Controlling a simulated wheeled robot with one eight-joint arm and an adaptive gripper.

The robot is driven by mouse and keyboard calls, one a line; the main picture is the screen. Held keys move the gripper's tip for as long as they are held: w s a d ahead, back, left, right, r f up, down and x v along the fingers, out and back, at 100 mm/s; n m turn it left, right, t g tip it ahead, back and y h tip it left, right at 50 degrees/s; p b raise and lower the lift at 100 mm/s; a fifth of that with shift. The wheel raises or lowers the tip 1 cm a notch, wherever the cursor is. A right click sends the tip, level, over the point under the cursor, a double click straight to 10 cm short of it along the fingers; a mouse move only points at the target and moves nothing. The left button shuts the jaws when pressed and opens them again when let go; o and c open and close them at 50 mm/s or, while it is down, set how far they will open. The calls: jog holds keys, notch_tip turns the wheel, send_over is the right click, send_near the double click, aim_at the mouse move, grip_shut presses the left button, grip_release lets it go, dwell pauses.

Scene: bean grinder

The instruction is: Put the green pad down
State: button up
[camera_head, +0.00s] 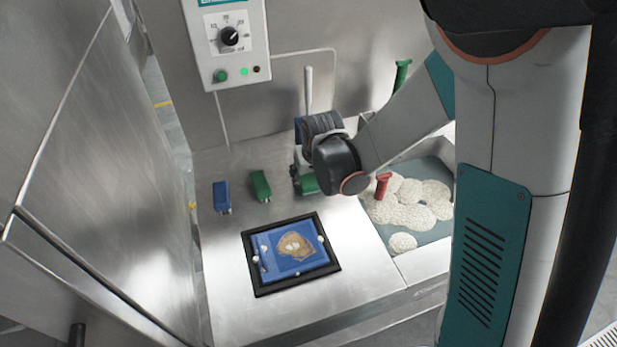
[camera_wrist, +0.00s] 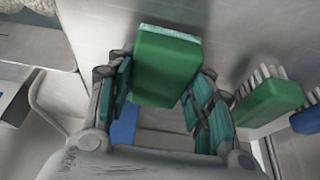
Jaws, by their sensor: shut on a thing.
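The green pad (camera_wrist: 166,66) is a green block between the two teal-lined fingers of my gripper (camera_wrist: 158,90) in the wrist view. My gripper is shut on it. In the head view my gripper (camera_head: 302,178) points down over the steel table, right of the green brush, and part of the green pad (camera_head: 309,186) shows below it. My wrist hides the rest. I cannot tell whether the pad touches the table.
A green brush (camera_head: 260,185) and a blue brush (camera_head: 221,196) stand on the steel table (camera_head: 340,290). A black-framed tray (camera_head: 255,283) with a stained blue sheet lies in front. Right is a bin of pale lumps (camera_head: 410,212) with a red handle (camera_head: 382,185). A control box (camera_head: 228,60) hangs behind.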

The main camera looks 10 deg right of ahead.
jog(key=shift+r, duration=0.1)
jog(key=shift+f+b, duration=0.45)
jog(key=shift+f, duration=0.05)
jog(key=shift+s+f, duration=0.1)
jog(key=shift+s, duration=0.1)
jog(key=o, duration=1)
jog(key=shift+w+f, duration=0.15)
jog(key=shift+o, duration=0.2)
jog(key=shift+r+p, duration=0.45)
jog(key=shift+r, duration=0.1)
jog(key=p+v, duration=0.5)
jog(key=v, duration=0.9)
jog(key=shift+s+f+p, duration=0.15)
jog(key=shift+s+p, duration=0.1)
jog(key=shift+p, duration=0.05)
